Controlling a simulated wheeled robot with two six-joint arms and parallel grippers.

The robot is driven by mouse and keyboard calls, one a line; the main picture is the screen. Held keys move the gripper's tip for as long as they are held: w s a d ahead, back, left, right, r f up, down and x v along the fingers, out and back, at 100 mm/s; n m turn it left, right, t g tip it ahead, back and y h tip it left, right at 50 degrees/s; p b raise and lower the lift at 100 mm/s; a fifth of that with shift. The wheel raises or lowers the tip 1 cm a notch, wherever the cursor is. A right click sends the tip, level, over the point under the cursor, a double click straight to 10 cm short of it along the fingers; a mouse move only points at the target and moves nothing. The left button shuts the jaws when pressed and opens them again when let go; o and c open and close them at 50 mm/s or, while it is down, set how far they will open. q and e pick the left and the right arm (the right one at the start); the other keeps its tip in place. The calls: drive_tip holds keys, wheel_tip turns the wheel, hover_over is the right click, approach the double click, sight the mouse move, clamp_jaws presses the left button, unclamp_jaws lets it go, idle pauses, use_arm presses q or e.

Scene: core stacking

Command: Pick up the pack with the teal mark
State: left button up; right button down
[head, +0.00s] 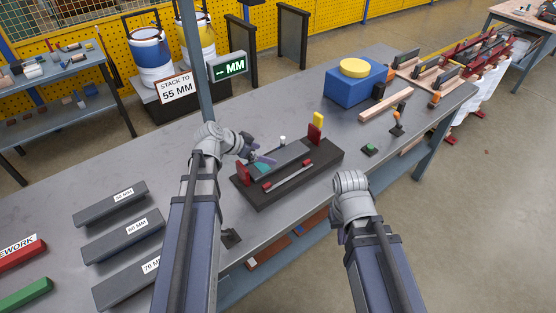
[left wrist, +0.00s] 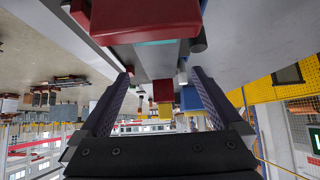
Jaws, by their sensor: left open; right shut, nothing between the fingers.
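The pack with the teal mark (head: 286,154) is a grey slab lying in a dark fixture (head: 262,203) on the bench. Its teal end is by the fixture's red left block (head: 243,173). In the left wrist view, the teal strip (left wrist: 158,43) shows beside a large red block (left wrist: 135,18). My left gripper (head: 259,157) is over the left end of the fixture. In the left wrist view its two fingers (left wrist: 160,78) are apart, with the grey pack beyond them and nothing gripped. My right arm reaches the bench's front edge; its gripper is hidden.
A red-and-silver bar (head: 288,178) lies along the fixture's front. A yellow-topped red post (head: 316,128) stands at its right end. Labelled grey bars (head: 122,237) lie left. A blue box (head: 354,85) stands at the back right. A sign post (head: 197,60) rises behind.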

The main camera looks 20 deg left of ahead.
sight(278, 160)
use_arm(q)
drive_tip(key=shift+b+x, duration=0.45)
drive_tip(key=shift+x, duration=0.55)
drive_tip(key=shift+a, duration=0.1)
drive_tip(key=b+x, duration=0.3)
drive_tip(key=x, duration=0.1)
drive_tip(key=shift+s+f, duration=0.1)
drive_tip(key=shift+f, duration=0.25)
drive_tip(key=shift+w+d+f+b, duration=0.2)
drive_tip(key=shift+w+d+b, duration=0.1)
drive_tip(key=shift+d+b, duration=0.1)
drive_tip(key=shift+a+r, duration=0.1)
drive_tip(key=shift+c, duration=0.2)
clamp_jaws()
